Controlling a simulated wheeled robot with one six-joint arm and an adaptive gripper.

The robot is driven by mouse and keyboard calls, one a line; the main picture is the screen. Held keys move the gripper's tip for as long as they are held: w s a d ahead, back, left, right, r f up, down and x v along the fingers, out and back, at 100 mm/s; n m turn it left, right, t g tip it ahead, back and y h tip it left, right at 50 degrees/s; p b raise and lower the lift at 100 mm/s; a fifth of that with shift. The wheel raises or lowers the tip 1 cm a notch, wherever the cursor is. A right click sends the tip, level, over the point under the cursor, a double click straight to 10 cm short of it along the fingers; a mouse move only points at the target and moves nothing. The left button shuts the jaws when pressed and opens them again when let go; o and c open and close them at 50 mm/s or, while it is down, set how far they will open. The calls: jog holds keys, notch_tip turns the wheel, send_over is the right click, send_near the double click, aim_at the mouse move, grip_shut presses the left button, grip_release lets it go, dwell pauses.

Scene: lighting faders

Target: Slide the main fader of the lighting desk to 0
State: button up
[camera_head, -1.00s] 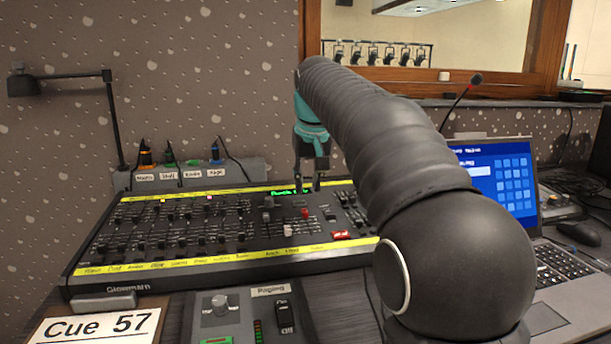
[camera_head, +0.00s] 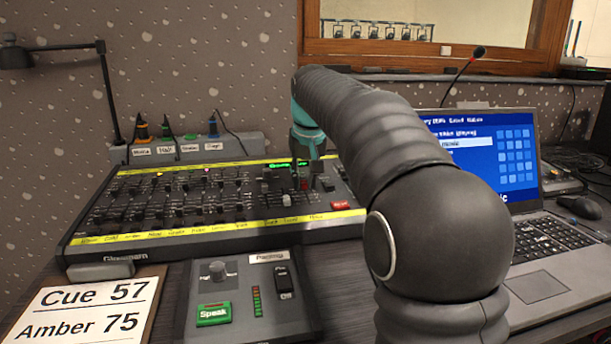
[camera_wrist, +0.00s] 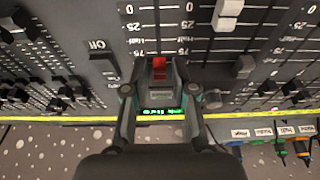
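The lighting desk (camera_head: 140,238) is a black console with a yellow label strip along its front. My gripper (camera_head: 305,176) reaches down over its right-hand part. In the wrist view, my gripper (camera_wrist: 160,74) has its two fingers on either side of a red-marked fader cap (camera_wrist: 159,65), just past the 75 mark, with 0 at the other end of the scale. Whether the fingers touch the cap is unclear. No label naming the main fader is readable.
An Off switch (camera_wrist: 103,58) is beside the fingers in the wrist view. In the head view, a paging panel (camera_head: 240,325) and cue card (camera_head: 85,310) are in front of the desk. A laptop (camera_head: 485,165) stands at right; labelled plugs (camera_head: 165,133) line the back.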

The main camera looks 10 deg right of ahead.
aim_at(309, 202)
jog(key=shift+c, duration=0.2)
grip_shut()
jog(key=shift+s, duration=0.15)
jog(key=shift+s+f+b, duration=0.15)
jog(key=shift+s+b, duration=0.65)
jog(key=shift+s, duration=0.65)
jog(key=shift+s+f+b, duration=0.1)
jog(key=shift+s+b, duration=0.65)
jog(key=shift+s, duration=0.65)
grip_release()
jog(key=shift+r+p, duration=1.3)
jog(key=shift+p, duration=0.05)
